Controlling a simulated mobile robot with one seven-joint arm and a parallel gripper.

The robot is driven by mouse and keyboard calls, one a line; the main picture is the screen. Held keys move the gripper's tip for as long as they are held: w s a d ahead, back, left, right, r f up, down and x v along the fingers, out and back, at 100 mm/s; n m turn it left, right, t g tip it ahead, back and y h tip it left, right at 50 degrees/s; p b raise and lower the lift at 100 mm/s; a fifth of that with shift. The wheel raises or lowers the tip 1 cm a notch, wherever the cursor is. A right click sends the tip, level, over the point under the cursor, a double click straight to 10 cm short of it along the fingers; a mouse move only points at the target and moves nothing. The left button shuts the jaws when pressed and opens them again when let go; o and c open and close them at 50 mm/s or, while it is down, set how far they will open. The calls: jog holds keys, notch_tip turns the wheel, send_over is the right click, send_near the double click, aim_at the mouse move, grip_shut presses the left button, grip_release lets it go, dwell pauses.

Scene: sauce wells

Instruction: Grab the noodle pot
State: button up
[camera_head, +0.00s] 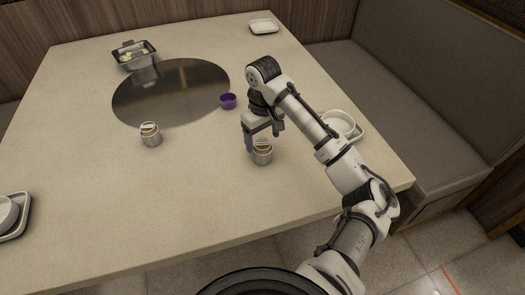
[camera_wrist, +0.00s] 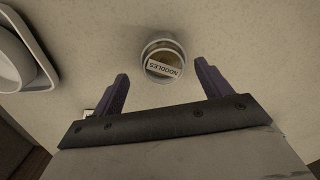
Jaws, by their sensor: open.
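The noodle pot (camera_wrist: 163,61) is a small round metal pot with a label reading NOODLES, seen from above in the wrist view. In the head view the pot (camera_head: 262,155) stands upright on the table, just below my gripper (camera_head: 264,137). In the wrist view my gripper (camera_wrist: 160,88) is open, its two dark purple fingers apart and empty. The pot shows beyond the fingertips, roughly centred between them, and no contact is visible. Part of the pot's top is hidden by the gripper in the head view.
A similar metal pot (camera_head: 151,136) stands to the left, its label unreadable. A purple cup (camera_head: 228,101) sits by the dark round plate (camera_head: 165,95). White dishes on a tray (camera_head: 357,134) stand right, behind my arm. A metal tray (camera_head: 149,62) is at the back left.

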aim_at(262, 143)
jog(key=f, duration=0.3)
jog(key=f+p, duration=0.1)
jog(key=f, duration=0.1)
jog(key=shift+s+a, duration=0.1)
jog(key=shift+s, duration=0.3)
jog(key=shift+r, duration=0.1)
jog(key=c, duration=1.1)
jog(key=shift+c, duration=0.5)
jog(key=shift+r, duration=0.15)
